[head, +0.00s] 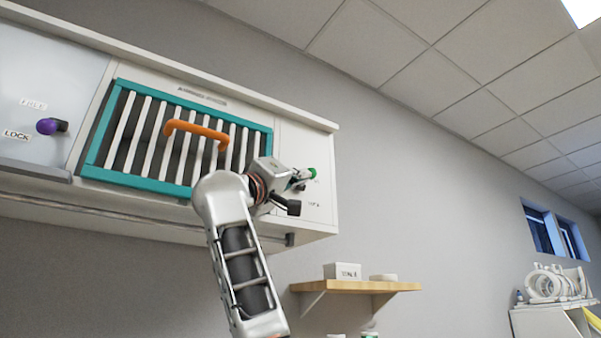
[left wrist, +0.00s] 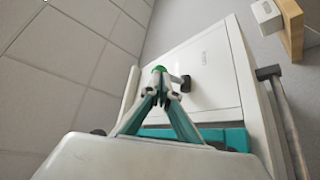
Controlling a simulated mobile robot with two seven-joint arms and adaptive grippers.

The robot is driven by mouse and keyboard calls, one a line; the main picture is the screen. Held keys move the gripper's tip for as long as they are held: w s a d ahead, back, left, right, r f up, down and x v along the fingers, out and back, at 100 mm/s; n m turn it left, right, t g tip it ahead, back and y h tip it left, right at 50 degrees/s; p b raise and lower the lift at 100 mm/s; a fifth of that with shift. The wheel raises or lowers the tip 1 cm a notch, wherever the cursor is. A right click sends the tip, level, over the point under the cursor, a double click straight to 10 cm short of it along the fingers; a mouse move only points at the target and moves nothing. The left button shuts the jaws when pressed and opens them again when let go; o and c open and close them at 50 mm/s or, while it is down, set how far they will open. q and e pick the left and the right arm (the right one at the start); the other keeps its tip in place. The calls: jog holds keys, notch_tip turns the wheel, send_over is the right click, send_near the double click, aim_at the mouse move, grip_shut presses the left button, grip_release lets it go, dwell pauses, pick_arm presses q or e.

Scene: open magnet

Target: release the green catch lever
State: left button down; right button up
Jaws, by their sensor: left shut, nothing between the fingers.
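The green catch lever (head: 312,173) is on the white panel at the right end of the wall cabinet, partly hidden by my left gripper. My left gripper (head: 303,177) is shut and empty, its fingertips right beside the lever. In the left wrist view the green tip (left wrist: 158,69) shows just beyond the closed fingertips (left wrist: 160,88); I cannot tell whether they touch. A dark knob-like part (left wrist: 184,83) stands beside the fingertips on the white panel. My right gripper is not in view.
A teal-framed barred door (head: 130,181) with an orange handle (head: 197,131) is left of the panel. A purple knob (head: 47,126) sits near a LOCK label at far left. A rail (head: 130,214) runs below the cabinet. A wooden shelf (head: 355,287) holds a white box (head: 342,271).

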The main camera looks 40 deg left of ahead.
pick_arm(q)
notch_tip(320, 180, up, 3)
jog(key=shift+a+f+p, duration=0.1)
jog(key=shift+f+p, duration=0.05)
jog(key=shift+p, duration=0.2)
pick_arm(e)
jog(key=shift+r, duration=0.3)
pick_arm(q)
jog(key=shift+w, duration=0.1)
